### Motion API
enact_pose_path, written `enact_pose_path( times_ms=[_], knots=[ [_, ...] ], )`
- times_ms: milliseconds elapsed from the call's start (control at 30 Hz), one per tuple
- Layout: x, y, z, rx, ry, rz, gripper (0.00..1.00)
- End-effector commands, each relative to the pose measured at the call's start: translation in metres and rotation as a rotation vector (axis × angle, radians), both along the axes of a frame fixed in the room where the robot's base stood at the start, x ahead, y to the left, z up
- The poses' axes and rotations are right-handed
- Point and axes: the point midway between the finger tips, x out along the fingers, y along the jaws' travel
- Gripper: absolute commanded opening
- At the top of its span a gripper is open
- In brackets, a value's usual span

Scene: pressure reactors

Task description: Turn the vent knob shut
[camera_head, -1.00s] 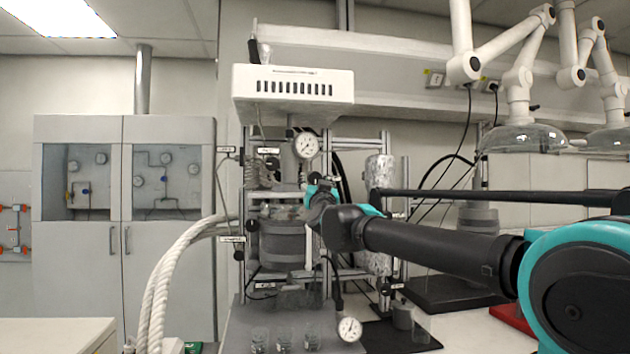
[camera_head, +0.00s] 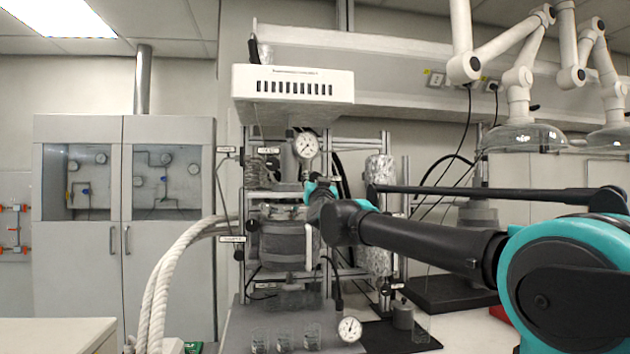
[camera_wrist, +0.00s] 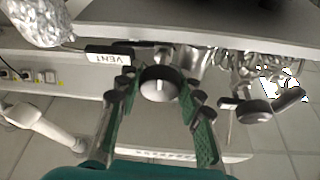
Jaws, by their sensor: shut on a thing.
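The vent knob (camera_wrist: 159,84) is a dark round knob with a white pointer line that stands upright in the wrist view. A white label reading VENT (camera_wrist: 108,57) is beside it. My gripper (camera_wrist: 157,96) has a green-padded finger on each side of the knob and is shut on it. In the head view my gripper (camera_head: 314,188) reaches into the reactor stand from the right, below the upper pressure gauge (camera_head: 306,145). The knob is hidden there behind my gripper.
Another dark knob (camera_wrist: 254,111) sits to the right in the wrist view. The reactor vessel (camera_head: 283,240) stands below my gripper, and a foil-wrapped column (camera_head: 379,215) is close on its right. Glass beakers (camera_head: 285,339) and a lower gauge (camera_head: 349,329) stand at the front.

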Motion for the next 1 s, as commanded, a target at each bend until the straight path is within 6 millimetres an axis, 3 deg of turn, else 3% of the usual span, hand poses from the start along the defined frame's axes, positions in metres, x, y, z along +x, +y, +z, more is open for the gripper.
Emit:
enact_pose_path(
  times_ms=[367,1000],
  knots=[
    [-0.0004,0.0010,0.0000,0.091,0.026,0.001,0.08],
    [-0.0006,0.0013,0.0002,0.636,0.184,0.001,0.08]
  ],
)
